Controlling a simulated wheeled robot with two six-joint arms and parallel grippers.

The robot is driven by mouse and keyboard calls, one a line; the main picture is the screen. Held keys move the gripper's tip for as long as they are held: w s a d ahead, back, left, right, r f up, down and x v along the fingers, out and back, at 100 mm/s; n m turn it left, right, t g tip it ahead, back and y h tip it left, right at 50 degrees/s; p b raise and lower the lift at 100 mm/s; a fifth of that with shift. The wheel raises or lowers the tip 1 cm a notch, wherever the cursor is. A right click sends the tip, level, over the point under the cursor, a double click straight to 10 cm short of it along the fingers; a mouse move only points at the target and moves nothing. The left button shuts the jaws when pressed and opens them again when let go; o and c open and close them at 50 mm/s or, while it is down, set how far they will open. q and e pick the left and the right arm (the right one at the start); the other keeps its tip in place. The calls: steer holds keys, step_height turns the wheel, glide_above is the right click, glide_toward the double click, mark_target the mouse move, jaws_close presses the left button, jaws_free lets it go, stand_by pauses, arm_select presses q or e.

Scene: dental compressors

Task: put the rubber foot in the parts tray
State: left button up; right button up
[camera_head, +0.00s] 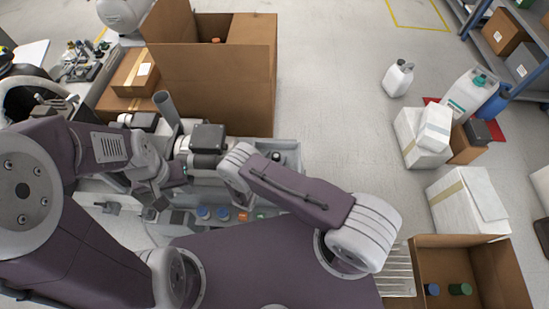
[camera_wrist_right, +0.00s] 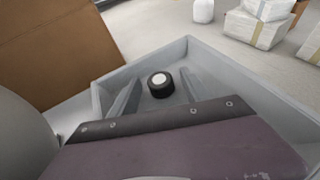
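The rubber foot (camera_wrist_right: 160,84) is a short black cylinder with a pale round centre. In the right wrist view it sits upright inside a grey walled tray (camera_wrist_right: 240,84), near its far corner. The two grey fingers of my right gripper (camera_wrist_right: 157,92) stand on either side of it, spread, with a gap to the foot. In the head view the foot shows as a dark spot (camera_head: 277,157) in the tray (camera_head: 292,147); my right forearm hides most of that gripper. My left gripper (camera_head: 150,200) is at the left, small and pointing down, apart from the foot.
A compressor with a black box on top (camera_head: 207,138) stands beside the tray. A large open cardboard box (camera_head: 225,90) stands behind. White boxes (camera_head: 420,135) are on the right floor. Another open carton (camera_head: 465,265) is front right.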

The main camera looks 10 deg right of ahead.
steer(key=shift+r, duration=0.1)
steer(key=shift+a+r, duration=0.1)
steer(key=shift+r, duration=0.05)
steer(key=p+v, duration=0.3)
steer(key=v, duration=0.8)
steer(key=shift+s+a+r, duration=0.15)
steer(key=shift+s+r, duration=0.05)
steer(key=shift+s, duration=0.15)
